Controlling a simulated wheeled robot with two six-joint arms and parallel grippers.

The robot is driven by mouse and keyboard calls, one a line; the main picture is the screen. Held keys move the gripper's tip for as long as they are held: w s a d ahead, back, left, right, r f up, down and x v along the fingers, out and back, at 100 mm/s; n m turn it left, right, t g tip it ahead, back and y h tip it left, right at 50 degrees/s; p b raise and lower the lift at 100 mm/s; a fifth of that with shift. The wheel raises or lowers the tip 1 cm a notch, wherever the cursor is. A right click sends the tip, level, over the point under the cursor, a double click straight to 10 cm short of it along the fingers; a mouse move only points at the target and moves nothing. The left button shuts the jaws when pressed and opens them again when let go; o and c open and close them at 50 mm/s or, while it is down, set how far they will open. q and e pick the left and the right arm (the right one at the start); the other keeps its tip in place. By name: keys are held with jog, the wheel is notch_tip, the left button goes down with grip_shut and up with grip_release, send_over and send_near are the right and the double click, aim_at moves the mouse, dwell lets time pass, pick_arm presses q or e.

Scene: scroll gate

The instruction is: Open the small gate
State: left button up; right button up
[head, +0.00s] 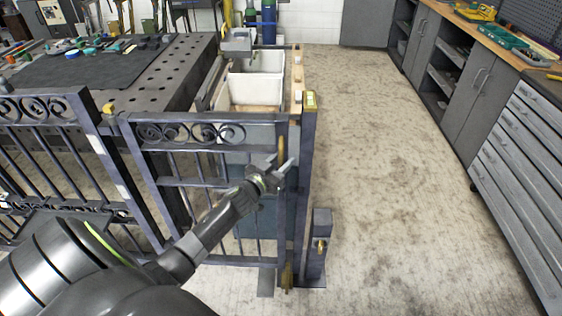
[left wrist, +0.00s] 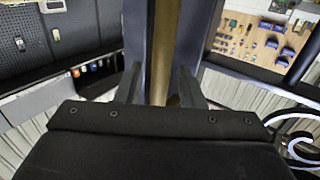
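The small gate is a dark blue-grey metal gate with a row of scrolls (head: 190,132) along its top and upright bars below. It stands in line with the fence and looks closed against the right post (head: 307,150). A narrow brass strip runs along the gate's right end; it also shows in the left wrist view (left wrist: 162,50). My left gripper (head: 280,172) is at this right end, below the scrolls. In the left wrist view its fingers (left wrist: 160,88) are apart, with the brass strip between or just beyond them. I cannot tell whether they touch it. My right gripper is not in view.
A fixed scroll fence panel (head: 40,110) continues to the left. A short post with a brass knob (head: 320,246) stands right of the gate. Behind are a perforated worktable (head: 178,72) and white bins (head: 254,90). The floor (head: 385,170) on the right is clear up to grey cabinets (head: 525,150).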

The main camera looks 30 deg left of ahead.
pick_arm(q)
grip_shut()
jog(key=shift+s, duration=0.1)
